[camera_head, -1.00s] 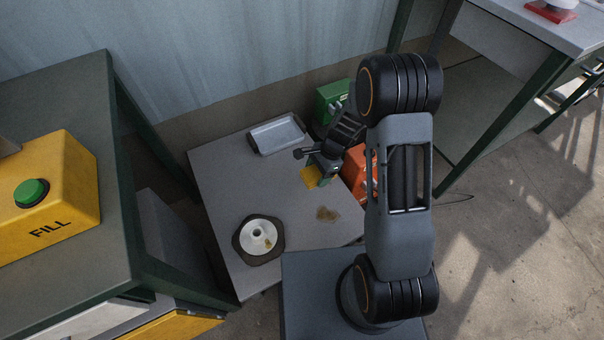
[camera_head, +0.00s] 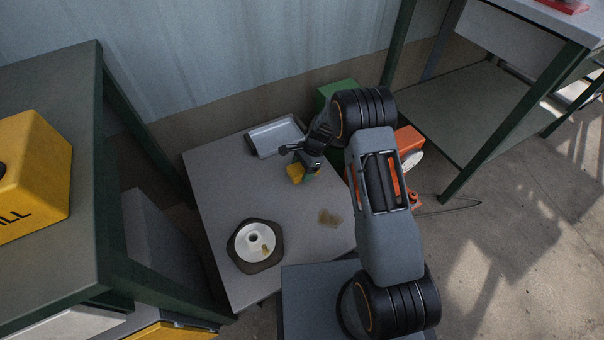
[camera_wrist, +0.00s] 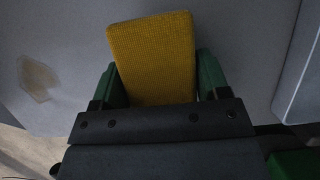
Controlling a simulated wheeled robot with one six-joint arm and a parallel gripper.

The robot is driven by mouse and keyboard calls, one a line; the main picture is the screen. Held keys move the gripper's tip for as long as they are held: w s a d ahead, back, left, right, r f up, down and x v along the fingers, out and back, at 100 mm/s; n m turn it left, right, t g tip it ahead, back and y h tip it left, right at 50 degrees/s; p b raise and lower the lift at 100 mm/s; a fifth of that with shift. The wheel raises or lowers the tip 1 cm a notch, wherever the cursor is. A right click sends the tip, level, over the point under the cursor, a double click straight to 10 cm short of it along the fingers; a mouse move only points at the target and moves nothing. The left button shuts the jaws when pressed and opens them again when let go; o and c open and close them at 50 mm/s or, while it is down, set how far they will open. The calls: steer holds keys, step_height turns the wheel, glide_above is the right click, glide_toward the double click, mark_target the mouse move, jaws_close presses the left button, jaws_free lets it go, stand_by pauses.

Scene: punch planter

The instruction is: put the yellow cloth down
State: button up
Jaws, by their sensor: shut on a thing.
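The yellow cloth (camera_head: 295,173) is a flat block with a woven surface. My gripper (camera_head: 306,172) is shut on it, over the far part of the low grey table (camera_head: 222,190). In the wrist view the cloth (camera_wrist: 155,62) sticks out from between the green fingers of my gripper (camera_wrist: 155,85), slightly tilted. I cannot tell whether the cloth touches the table top.
A grey tray (camera_head: 277,138) lies just behind the gripper. A brown stain (camera_head: 329,217) marks the table to the right. A white round part on a dark plate (camera_head: 270,256) sits at the front left. Green (camera_head: 338,92) and orange (camera_head: 408,141) things stand at the right.

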steer(key=shift+f, duration=0.65)
steer(key=shift+f, duration=0.1)
steer(key=shift+f, duration=0.15)
steer(key=o, duration=0.8)
